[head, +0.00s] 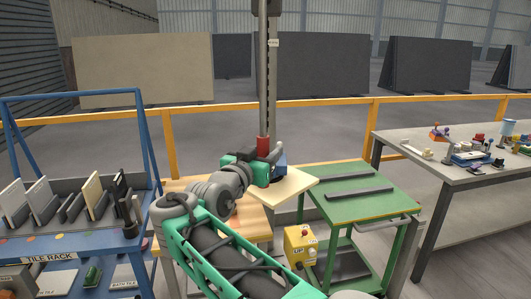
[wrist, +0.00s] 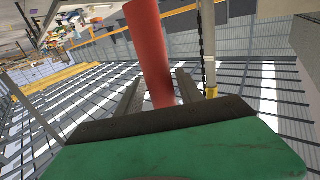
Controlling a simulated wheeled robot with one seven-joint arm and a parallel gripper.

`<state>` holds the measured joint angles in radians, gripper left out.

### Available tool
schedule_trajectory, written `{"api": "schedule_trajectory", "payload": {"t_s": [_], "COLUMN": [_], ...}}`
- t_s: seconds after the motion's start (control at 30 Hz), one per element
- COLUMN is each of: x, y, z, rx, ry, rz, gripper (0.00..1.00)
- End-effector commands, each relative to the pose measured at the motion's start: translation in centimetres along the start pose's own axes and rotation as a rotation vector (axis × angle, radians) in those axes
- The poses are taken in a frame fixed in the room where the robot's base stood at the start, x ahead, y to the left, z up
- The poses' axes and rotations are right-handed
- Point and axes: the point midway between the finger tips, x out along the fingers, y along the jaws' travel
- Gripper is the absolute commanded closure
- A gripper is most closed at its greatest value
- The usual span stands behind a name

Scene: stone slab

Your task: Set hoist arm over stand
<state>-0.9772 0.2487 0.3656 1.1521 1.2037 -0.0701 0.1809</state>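The hoist arm shows in the head view as a tall grey post (head: 264,85) with a red handle (head: 264,144) at its lower end. A blue lifter head (head: 280,162) is beside the handle, above a pale beige slab (head: 288,187). My gripper (head: 250,168) is at the red handle. In the wrist view the red handle (wrist: 152,45) stands between the two dark fingers of my gripper (wrist: 158,88), close to both. The green stand (head: 392,188), with two dark strips on top, is right of the slab. The slab's underside is hidden.
A wooden-topped table (head: 252,222) is under and left of the slab. A blue tile rack (head: 70,245) is left, a grey workbench (head: 470,172) right. A yellow rail (head: 340,101) runs behind.

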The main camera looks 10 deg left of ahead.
Motion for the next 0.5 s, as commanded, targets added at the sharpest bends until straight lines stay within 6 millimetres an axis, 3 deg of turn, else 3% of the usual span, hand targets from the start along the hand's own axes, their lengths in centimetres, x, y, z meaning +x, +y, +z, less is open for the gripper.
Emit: {"api": "schedule_trajectory", "payload": {"t_s": [0.3, 0.5], "x": [-0.3, -3.7], "y": [-0.1, -0.3], "z": [0.0, 0.2], "rx": [0.001, 0.002], "ry": [0.001, 0.0], "rz": [-0.004, -0.008], "gripper": [0.51, 0.51]}}
